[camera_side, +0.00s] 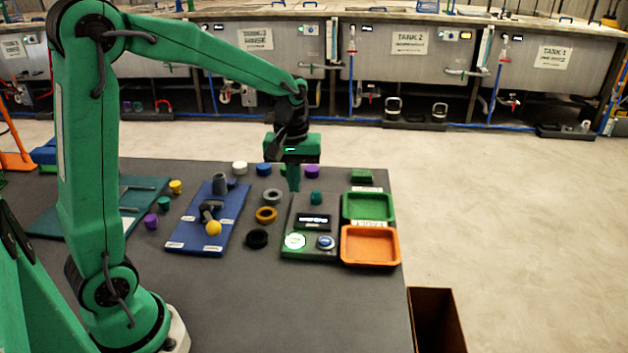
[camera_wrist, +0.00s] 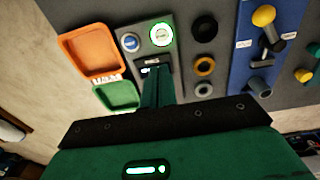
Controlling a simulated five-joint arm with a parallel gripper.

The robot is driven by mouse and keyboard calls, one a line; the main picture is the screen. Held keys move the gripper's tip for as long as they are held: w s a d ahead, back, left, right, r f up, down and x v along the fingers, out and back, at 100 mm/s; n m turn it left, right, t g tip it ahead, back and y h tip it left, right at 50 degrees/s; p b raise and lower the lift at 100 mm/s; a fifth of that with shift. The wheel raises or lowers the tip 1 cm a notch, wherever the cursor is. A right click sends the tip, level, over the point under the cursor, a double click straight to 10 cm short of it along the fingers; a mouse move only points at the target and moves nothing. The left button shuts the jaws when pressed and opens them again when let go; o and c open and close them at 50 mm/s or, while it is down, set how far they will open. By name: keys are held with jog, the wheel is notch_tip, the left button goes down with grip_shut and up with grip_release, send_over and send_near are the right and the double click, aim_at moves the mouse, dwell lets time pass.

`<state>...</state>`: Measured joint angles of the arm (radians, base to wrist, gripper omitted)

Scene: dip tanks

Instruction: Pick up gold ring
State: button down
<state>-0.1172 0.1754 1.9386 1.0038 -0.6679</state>
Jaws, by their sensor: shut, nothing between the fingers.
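The gold ring (camera_side: 266,220) lies flat on the dark table, between a grey ring (camera_side: 272,202) and a black ring (camera_side: 257,245). In the wrist view the gold ring (camera_wrist: 205,74) is to the right of my fingers. My gripper (camera_side: 293,188) points down, shut and empty, behind and to the right of the gold ring in the side view. It also shows in the wrist view (camera_wrist: 157,70), over the dark panel. Nothing hides the gold ring in either view.
A blue board (camera_side: 185,240) with a yellow-ended lever lies left of the rings. A dark panel with a display and buttons (camera_side: 325,242) lies right. Beyond it are a green tray (camera_side: 368,219) and an orange tray (camera_side: 370,262). Several coloured caps stand behind. The front table area is clear.

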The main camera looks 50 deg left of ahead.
jog(key=c, duration=2.1)
grip_release()
jog(key=o, duration=1.5)
jog(key=shift+o, duration=0.2)
jog(key=m, duration=0.1)
send_near(265, 208)
jog(key=d, duration=0.2)
jog(key=shift+s+f, duration=0.2)
jog(key=shift+f, duration=1.9)
jog(key=shift+s+f, duration=0.2)
jog(key=shift+f, duration=1.95)
jog(key=c, duration=1.2)
